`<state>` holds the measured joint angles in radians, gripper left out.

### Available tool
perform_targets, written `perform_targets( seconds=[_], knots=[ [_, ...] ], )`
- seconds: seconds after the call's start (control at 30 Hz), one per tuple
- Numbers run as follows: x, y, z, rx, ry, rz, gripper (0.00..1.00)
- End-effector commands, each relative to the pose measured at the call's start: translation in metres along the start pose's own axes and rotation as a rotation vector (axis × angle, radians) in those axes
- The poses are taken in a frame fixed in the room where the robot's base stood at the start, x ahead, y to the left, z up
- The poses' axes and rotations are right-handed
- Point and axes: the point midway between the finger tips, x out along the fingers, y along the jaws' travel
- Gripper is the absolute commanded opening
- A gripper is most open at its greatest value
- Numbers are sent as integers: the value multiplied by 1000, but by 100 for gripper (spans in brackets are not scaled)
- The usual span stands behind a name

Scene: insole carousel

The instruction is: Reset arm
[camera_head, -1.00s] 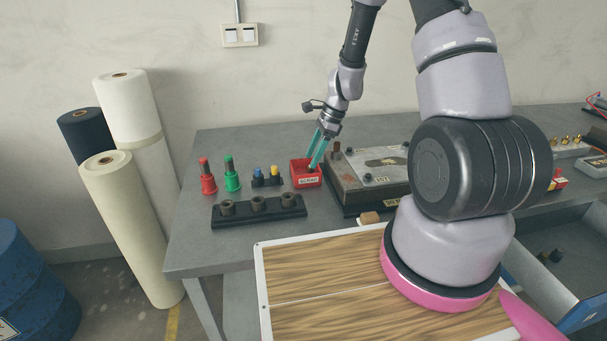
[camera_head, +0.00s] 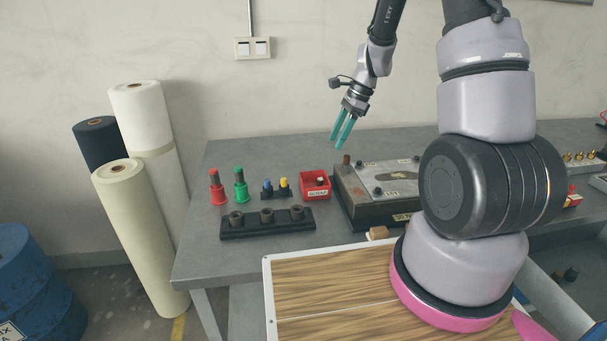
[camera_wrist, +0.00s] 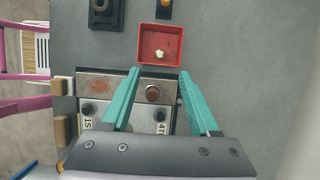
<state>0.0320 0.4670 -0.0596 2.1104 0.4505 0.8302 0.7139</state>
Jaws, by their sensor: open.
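The small red box (camera_head: 315,188) stands on the table, left of the metal block and below my gripper. The wrist view shows the red box (camera_wrist: 143,38) just beyond the fingertips, with a small pale thing lying in it.
A metal fixture block (camera_head: 362,212) stands right of the red box. A black rack (camera_head: 250,231) with dark cups, red (camera_head: 217,190) and green (camera_head: 240,186) bottle-like pieces, and a small holder with blue and yellow tops (camera_head: 275,194) stand left. The table's back left is clear.

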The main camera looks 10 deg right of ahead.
Motion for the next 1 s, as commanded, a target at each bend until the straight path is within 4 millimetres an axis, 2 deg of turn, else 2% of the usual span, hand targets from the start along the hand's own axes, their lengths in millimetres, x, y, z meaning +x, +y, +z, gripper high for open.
perform_targets(
  seconds=[0.13,0.27,0.4,0.6,0.8,1.0],
  knots=[
    [-34,6,16,-102,14,-45,62],
    [-83,23,37,-272,48,-109,62],
    [-133,51,59,-470,101,-177,62],
    [-190,100,82,-741,205,-266,62],
    [-233,155,96,-995,341,-343,62],
    [-255,200,100,-1189,474,-389,62]
  ],
)
